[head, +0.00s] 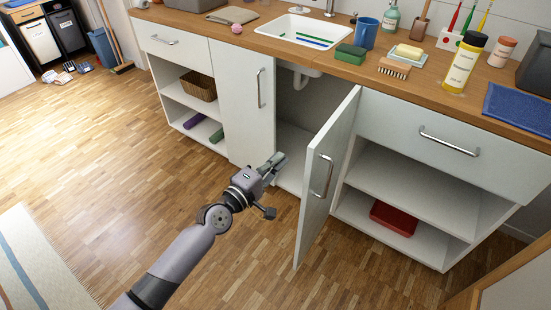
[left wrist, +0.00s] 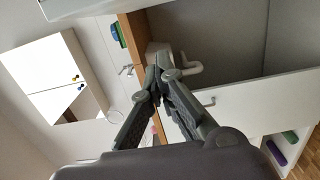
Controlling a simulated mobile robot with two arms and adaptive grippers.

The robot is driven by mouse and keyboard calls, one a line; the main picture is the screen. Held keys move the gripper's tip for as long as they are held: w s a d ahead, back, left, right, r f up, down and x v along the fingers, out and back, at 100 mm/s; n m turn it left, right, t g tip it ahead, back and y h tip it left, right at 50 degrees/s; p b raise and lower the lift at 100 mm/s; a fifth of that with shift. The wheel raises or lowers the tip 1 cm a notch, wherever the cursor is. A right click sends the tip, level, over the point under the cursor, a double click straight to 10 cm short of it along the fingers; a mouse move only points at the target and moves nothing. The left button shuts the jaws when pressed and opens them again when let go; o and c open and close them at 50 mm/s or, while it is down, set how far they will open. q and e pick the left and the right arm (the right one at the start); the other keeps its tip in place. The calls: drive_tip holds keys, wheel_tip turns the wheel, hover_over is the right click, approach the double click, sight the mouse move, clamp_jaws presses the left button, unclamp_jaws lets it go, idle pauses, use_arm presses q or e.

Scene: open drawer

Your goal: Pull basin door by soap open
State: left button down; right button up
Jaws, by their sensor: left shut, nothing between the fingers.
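The basin door by the soap (head: 330,170) stands wide open in the head view, swung out from the cabinet under the sink. The yellow soap (head: 409,51) lies in a dish on the counter above. My left gripper (head: 279,159) is in front of the cabinet opening, left of the open door and apart from its handle. Its fingers are shut with nothing between them; they also show closed together in the left wrist view (left wrist: 157,74). My right gripper is not in view.
The other basin door (head: 243,100) is closed, left of the opening. A white drain pipe (head: 300,80) hangs inside under the sink (head: 306,31). Open shelves at right hold a red box (head: 394,217). The wooden floor (head: 250,265) in front is clear.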

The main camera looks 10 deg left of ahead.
use_arm(q)
drive_tip(key=v, duration=1.2)
drive_tip(key=s+a+f+m+g+y, duration=0.25)
drive_tip(key=s+f, duration=0.25)
drive_tip(key=f, duration=0.6)
drive_tip(key=s+a+f+m+g+y, duration=0.1)
drive_tip(key=s+f+m+g+y, duration=0.2)
drive_tip(key=f, duration=0.9)
drive_tip(key=s+a+f+m+g+y, duration=0.1)
drive_tip(key=s+a+f+m+g, duration=0.15)
drive_tip(key=s+f+m, duration=0.6)
drive_tip(key=s+a+f+g+y, duration=0.25)
drive_tip(key=s+f+g, duration=0.25)
drive_tip(key=s+f, duration=0.65)
drive_tip(key=s+a+r+g+p, duration=0.1)
drive_tip(key=s+a+r+p, duration=0.1)
drive_tip(key=s+p, duration=1.2)
drive_tip(key=shift+r+y, duration=0.3)
drive_tip(key=shift+r, duration=0.55)
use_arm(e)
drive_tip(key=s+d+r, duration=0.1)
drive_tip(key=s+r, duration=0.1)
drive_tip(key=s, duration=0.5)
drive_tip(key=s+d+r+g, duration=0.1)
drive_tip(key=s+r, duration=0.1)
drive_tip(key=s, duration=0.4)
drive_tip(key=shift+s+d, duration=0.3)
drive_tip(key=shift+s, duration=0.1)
